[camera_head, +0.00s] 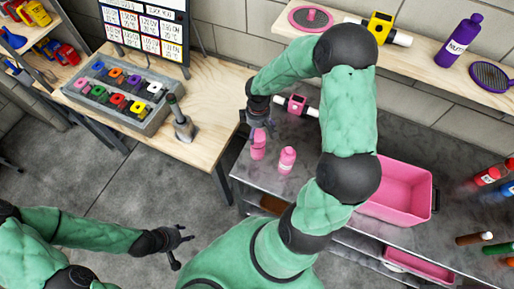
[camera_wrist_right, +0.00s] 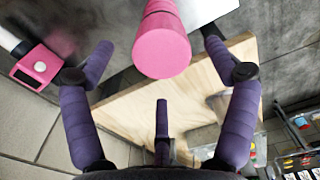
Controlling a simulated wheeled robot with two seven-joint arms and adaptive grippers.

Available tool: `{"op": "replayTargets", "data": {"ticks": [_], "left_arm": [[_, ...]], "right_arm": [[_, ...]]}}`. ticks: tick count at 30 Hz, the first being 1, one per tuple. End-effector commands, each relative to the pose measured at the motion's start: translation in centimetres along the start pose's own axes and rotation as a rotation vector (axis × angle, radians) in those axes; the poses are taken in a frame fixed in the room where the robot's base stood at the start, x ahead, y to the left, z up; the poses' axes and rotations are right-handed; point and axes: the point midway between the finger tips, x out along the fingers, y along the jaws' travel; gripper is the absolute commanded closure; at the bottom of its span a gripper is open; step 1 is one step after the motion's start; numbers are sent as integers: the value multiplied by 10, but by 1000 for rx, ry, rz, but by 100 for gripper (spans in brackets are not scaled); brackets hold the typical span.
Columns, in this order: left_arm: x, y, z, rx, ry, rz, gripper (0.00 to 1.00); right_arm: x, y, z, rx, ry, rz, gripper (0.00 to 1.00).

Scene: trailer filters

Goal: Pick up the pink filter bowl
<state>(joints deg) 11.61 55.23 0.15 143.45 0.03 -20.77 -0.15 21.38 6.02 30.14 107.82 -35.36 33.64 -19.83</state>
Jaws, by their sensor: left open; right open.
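The pink filter bowl (camera_head: 258,147) appears as a pink cylinder near the left end of the grey counter. In the right wrist view the pink cylinder (camera_wrist_right: 162,45) is large, beyond the spread fingers, with its round end towards the camera. My right gripper (camera_head: 259,127) is open directly over it in the head view; I cannot tell whether they touch. In the right wrist view my right gripper (camera_wrist_right: 160,85) has its fingers apart with nothing clamped. My left gripper (camera_head: 185,240) is open and empty above the floor at lower left.
A pink labelled bottle (camera_head: 287,160) stands close to the right of the bowl. A pink block with white pipe (camera_head: 296,104) is behind. A pink bin (camera_head: 432,200) sits further right. A wooden table (camera_head: 205,95) with a grey tray (camera_head: 85,98) is left.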

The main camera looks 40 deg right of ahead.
Motion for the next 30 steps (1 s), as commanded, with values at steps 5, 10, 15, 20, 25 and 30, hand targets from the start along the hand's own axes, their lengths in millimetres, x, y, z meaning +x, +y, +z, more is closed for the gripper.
{"op": "replayTargets", "data": {"ticks": [5, 10, 15, 20, 25, 30], "left_arm": [[2, -1, 0, 0, 0, 0, 56], [4, -1, 0, 0, 1, 0, 56], [7, -2, -1, 0, 1, 0, 56], [8, -3, -1, 0, 1, 0, 56], [8, -3, -1, 0, 1, 0, 56], [8, -3, -1, 0, 1, 0, 56]], "right_arm": [[15, 0, 0, 1, 1, -1, 13], [29, -1, 0, 0, -1, -2, 13], [54, -2, 0, 1, 0, -2, 13], [66, -1, -1, 2, 1, -1, 13], [67, -1, -1, 1, 2, 0, 13], [67, -1, -1, 1, 2, 0, 39]]}}
